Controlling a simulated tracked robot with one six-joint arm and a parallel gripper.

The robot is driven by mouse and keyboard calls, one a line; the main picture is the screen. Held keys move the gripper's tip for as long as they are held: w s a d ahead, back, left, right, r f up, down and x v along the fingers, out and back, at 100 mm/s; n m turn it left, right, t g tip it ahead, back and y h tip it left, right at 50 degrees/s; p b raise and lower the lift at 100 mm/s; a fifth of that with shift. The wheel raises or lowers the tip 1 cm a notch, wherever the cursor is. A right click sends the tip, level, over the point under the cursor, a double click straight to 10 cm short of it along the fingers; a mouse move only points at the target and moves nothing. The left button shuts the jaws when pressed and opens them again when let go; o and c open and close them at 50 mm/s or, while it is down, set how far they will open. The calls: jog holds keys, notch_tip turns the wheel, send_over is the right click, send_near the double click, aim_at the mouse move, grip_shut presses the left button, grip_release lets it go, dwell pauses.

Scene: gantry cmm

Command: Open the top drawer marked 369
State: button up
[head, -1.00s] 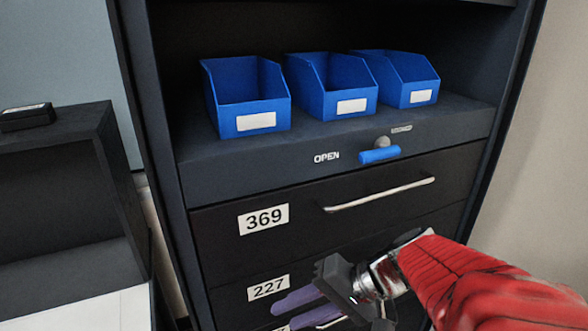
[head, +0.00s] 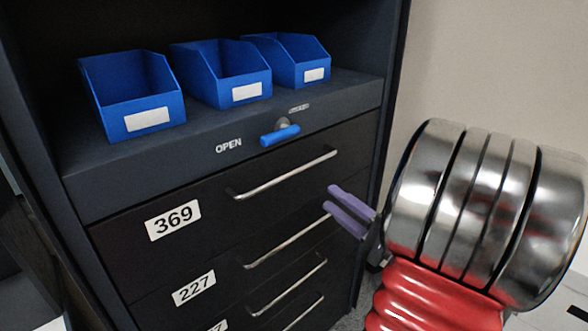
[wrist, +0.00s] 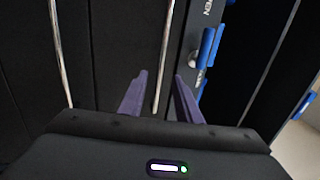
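The top drawer marked 369 (head: 205,218) is shut in the dark cabinet. Its silver bar handle (head: 287,174) also shows in the wrist view (wrist: 165,50). Above it is a blue latch lever (head: 280,136) under a grey knob, seen in the wrist view too (wrist: 207,58). OPEN is printed to its left; the small label to its right is unreadable. My gripper (head: 335,200), with purple fingers, is open and empty, below and right of that handle's right end. In the wrist view, the handle lines up between the fingertips (wrist: 162,82), without visible contact.
The shut drawer marked 227 (head: 225,274) and further drawers with bar handles lie below. Several blue bins (head: 222,78) stand on the shelf above. The cabinet's right side post (head: 388,85) is close to my arm. A pale wall is to the right.

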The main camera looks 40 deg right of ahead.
aim_at(299, 167)
jog(key=shift+s+d+h, duration=0.2)
jog(key=shift+d+h, duration=0.1)
jog(key=shift+d, duration=0.05)
jog(key=shift+w, duration=0.15)
jog(key=shift+w+a+r, duration=0.1)
jog(key=shift+w+r, duration=0.35)
jog(key=shift+w, duration=1.8)
jog(key=shift+w+a+r, duration=0.1)
jog(key=shift+w+r, duration=0.4)
jog(key=shift+w, duration=1.7)
jog(key=shift+w+a+r, duration=0.1)
jog(key=shift+w+r, duration=0.35)
jog(key=shift+w, duration=1.8)
jog(key=c, duration=0.8)
jog(key=shift+d+f, duration=0.1)
jog(key=shift+d, duration=0.05)
